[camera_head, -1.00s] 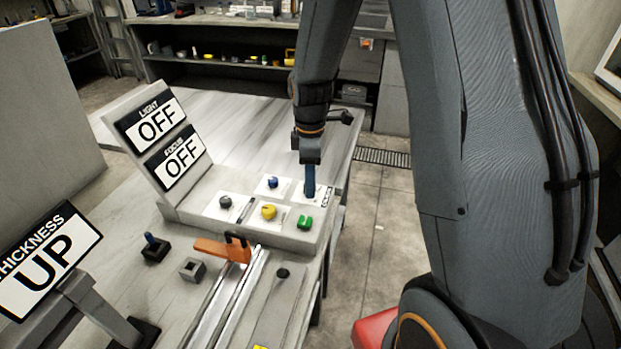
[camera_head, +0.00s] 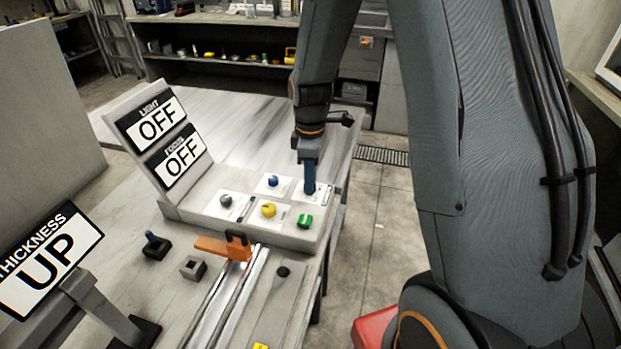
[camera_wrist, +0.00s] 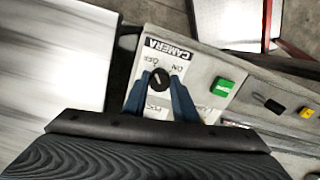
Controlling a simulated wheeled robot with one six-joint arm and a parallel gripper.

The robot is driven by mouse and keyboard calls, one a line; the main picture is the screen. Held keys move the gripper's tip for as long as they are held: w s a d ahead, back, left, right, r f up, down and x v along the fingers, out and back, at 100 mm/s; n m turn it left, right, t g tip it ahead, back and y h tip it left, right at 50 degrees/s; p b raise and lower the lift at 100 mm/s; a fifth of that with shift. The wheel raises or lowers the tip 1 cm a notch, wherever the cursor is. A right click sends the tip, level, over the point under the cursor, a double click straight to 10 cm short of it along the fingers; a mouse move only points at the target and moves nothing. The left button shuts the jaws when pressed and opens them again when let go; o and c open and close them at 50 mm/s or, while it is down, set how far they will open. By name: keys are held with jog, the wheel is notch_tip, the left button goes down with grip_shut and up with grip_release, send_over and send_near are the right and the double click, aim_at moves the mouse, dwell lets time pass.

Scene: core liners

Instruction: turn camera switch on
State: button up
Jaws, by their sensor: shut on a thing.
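The camera switch (camera_wrist: 158,78) is a black round knob with a pale pointer line, on a white plate labelled CAMERA (camera_wrist: 168,48) with ON and OFF marks, seen in the wrist view. My gripper (camera_wrist: 160,90) has its blue fingers on both sides of the knob and is shut on it. In the head view my gripper (camera_head: 309,185) points down at the far right plate of the panel (camera_head: 235,225), and its fingers hide the knob there. The fine angle of the pointer is hard to read.
Close to the gripper are a blue knob (camera_head: 273,181), a yellow knob (camera_head: 268,210), a grey knob (camera_head: 226,200) and a green switch (camera_head: 305,220). Signs read LIGHT OFF (camera_head: 157,122), FOCUS OFF (camera_head: 180,162) and THICKNESS UP (camera_head: 45,265). An orange clamp (camera_head: 222,247) stands in front.

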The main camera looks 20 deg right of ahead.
jog(key=m+p, duration=0.1)
jog(key=m, duration=0.3)
jog(key=shift+r, duration=0.1)
jog(key=m, duration=0.4)
jog(key=shift+m+p, duration=0.3)
jog(key=shift+p, duration=0.1)
jog(key=m, duration=0.4)
jog(key=shift+a+p, duration=0.1)
jog(key=shift+p, duration=0.2)
jog(key=shift+m, duration=2.1)
jog(key=o, duration=1)
jog(key=shift+o, duration=0.2)
